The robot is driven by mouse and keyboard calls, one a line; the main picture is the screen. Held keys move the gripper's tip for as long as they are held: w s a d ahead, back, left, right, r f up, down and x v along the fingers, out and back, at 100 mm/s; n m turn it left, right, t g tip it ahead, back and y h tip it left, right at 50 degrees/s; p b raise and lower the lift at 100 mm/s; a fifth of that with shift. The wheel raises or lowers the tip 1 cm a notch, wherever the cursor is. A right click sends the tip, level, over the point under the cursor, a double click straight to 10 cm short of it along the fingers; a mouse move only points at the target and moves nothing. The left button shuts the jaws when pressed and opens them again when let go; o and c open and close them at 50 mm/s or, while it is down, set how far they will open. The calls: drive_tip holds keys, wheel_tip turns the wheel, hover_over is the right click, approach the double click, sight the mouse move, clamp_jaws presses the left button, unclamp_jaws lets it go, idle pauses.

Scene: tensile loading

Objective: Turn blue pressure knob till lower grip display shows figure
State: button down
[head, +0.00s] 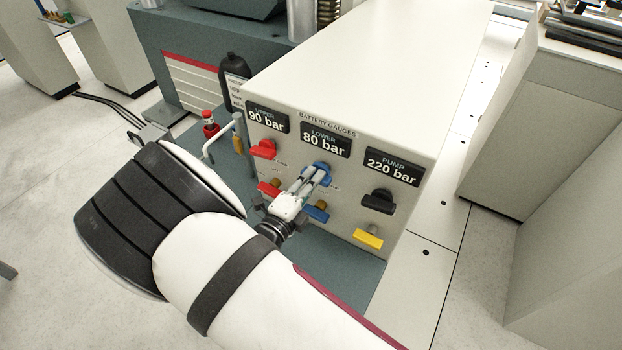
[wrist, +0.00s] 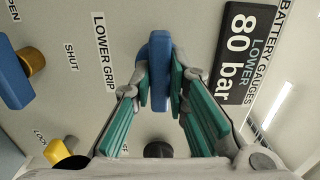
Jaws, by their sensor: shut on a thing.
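The blue pressure knob (head: 322,169) sits on the front panel of the white cabinet, just below the lower display (head: 326,140), which reads 80 bar. My gripper (head: 318,176) is shut on this knob. In the wrist view the blue knob (wrist: 159,70) stands between the two green-padded fingers of my gripper (wrist: 160,85). The lower display (wrist: 241,50) also reads 80 bar there, turned on its side. Part of the knob is hidden by the fingers in the head view.
The upper display (head: 267,117) reads 90 bar and the pump display (head: 392,167) 220 bar. A red knob (head: 263,149), a black knob (head: 378,199), a red lever (head: 268,188), a blue lever (head: 316,213) and a yellow lever (head: 369,238) share the panel around my gripper.

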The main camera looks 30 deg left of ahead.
drive_tip(key=shift+s+f+n+p, duration=0.1)
drive_tip(key=shift+n+p, duration=0.25)
drive_tip(key=shift+n, duration=1.25)
drive_tip(key=c, duration=1.6)
unclamp_jaws()
drive_tip(key=shift+o, duration=0.2)
drive_tip(key=s, duration=0.7)
drive_tip(key=shift+s+a, duration=0.2)
drive_tip(key=shift+a, duration=0.1)
